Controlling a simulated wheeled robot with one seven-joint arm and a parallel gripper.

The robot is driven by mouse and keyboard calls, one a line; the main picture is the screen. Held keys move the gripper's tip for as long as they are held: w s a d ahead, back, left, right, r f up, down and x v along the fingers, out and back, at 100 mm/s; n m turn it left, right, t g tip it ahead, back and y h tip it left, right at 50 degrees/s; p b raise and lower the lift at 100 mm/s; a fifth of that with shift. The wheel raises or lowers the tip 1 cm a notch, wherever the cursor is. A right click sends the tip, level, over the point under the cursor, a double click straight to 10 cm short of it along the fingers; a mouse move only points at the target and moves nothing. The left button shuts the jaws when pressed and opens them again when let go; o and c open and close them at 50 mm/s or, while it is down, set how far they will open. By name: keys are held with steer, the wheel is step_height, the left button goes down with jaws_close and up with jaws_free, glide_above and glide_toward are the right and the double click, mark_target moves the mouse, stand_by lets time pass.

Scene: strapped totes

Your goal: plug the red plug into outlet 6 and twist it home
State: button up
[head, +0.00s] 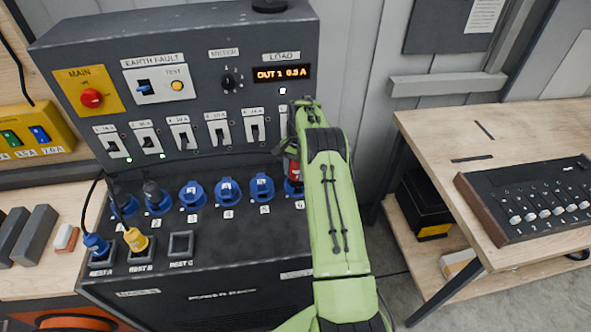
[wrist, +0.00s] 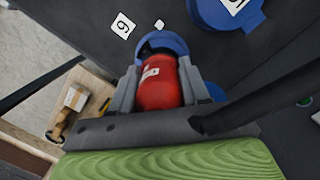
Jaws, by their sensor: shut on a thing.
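The red plug (wrist: 160,92) is held between the two fingers of my gripper (wrist: 158,82) in the wrist view. A small part of the red plug (head: 294,172) also shows in the head view beside my green arm. Its far end meets the blue ring of outlet 6 (wrist: 161,39), lined up with it; how deep it sits is hidden. The label 6 (wrist: 122,25) lies beside that outlet. In the head view, outlet 6 (head: 291,188) is mostly covered by my gripper (head: 291,160) and arm.
Blue outlets 3 (head: 192,194), 4 (head: 228,190) and 5 (head: 262,187) are free. Black plugs sit in the two leftmost outlets. A blue plug (head: 96,244) and a yellow plug (head: 136,239) stand in rests. A workbench (head: 430,125) stands right.

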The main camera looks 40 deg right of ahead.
steer(key=shift+f+b, duration=0.75)
steer(key=shift+f, duration=0.35)
stand_by(0.4)
steer(key=shift+m+b, duration=0.3)
steer(key=shift+m, duration=1.1)
steer(key=shift+m+t, duration=0.3)
steer(key=shift+m, duration=0.4)
steer(key=shift+m+b, duration=0.4)
jaws_close()
steer(key=shift+m, duration=0.3)
steer(key=shift+w, duration=0.1)
steer(key=shift+a+m+t+b, duration=0.15)
steer(key=shift+m+b, duration=0.15)
steer(key=shift+m, duration=0.4)
steer(key=shift+a+m+t+b, duration=0.15)
steer(key=shift+m+b, duration=0.15)
steer(key=shift+m, duration=0.4)
steer(key=shift+d, duration=0.1)
